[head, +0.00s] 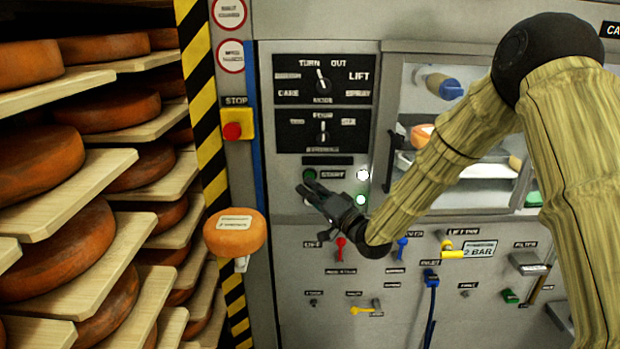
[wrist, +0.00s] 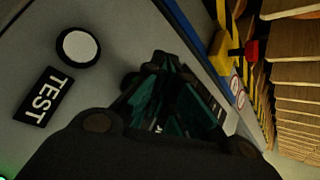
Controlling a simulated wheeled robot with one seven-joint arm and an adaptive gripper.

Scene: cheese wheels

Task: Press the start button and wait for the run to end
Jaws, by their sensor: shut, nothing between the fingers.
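The START label (head: 333,174) is on the grey control panel (head: 385,130) in the head view. The dark green start button (head: 309,174) sits just left of it. My gripper (head: 306,189) is shut and empty, its fingertips close below the button; I cannot tell whether they touch it. In the wrist view my gripper (wrist: 150,72) points along the panel and hides part of it. A white lamp (head: 363,174) and a lit green lamp (head: 361,200) are right of the label. A white round piece (wrist: 78,46) with a TEST label (wrist: 44,96) shows in the wrist view.
Two dials, the mode dial (head: 323,85) and a lower one (head: 323,132), are above. A red stop button (head: 232,131) is on the left post. Shelves of cheese wheels (head: 40,160) stand at far left. Coloured valves, including a red one (head: 341,245), are below the gripper.

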